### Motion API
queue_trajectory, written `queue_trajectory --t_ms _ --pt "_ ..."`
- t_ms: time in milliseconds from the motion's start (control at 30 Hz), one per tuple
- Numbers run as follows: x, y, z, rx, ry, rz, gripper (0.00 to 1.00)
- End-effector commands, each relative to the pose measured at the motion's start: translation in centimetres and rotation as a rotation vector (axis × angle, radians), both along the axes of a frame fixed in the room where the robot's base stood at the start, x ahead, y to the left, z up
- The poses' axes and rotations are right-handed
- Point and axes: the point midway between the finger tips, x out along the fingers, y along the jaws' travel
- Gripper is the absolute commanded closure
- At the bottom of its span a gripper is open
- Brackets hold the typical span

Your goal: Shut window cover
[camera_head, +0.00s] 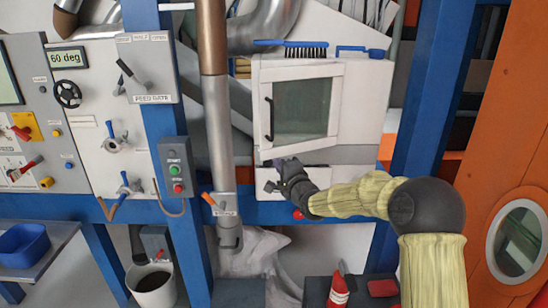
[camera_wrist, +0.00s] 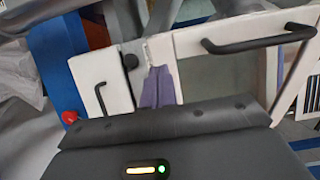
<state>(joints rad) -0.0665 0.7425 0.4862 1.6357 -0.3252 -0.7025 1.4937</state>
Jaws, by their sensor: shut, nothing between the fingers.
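The window cover (camera_head: 337,95) is a white-framed glass panel on the white housing, with a black handle (camera_head: 270,118) on its left side. Its handle side looks nearer to me than its right side, so it appears ajar; the gap itself is not clear. In the wrist view, the cover's white frame (camera_wrist: 215,38) and black handle (camera_wrist: 258,40) show at upper right. My gripper (camera_head: 270,165) is just below the cover's lower left corner. Its purple fingers (camera_wrist: 158,87) are together and empty, apart from the handle.
A white lower panel (camera_head: 318,178) lies under the cover, partly behind my gripper; its small handle (camera_wrist: 100,98) shows in the wrist view. A brush (camera_head: 305,50) and a blue scoop (camera_head: 375,53) rest on top of the housing. A grey pipe (camera_head: 218,140) stands left, a blue post (camera_head: 430,90) right.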

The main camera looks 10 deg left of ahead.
Motion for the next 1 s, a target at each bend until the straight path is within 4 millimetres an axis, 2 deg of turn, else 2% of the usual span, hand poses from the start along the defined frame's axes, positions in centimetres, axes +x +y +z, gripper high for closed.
queue_trajectory --t_ms 200,367,767,1000 --pt "2.3 1.8 0.2 0.001 0.001 0.000 1.00" --pt "3.1 2.4 0.1 0.000 0.000 0.001 1.00" --pt "3.3 2.4 0.0 0.000 0.000 -0.003 1.00" --pt "4.8 1.5 -0.2 0.000 -0.003 -0.062 1.00"
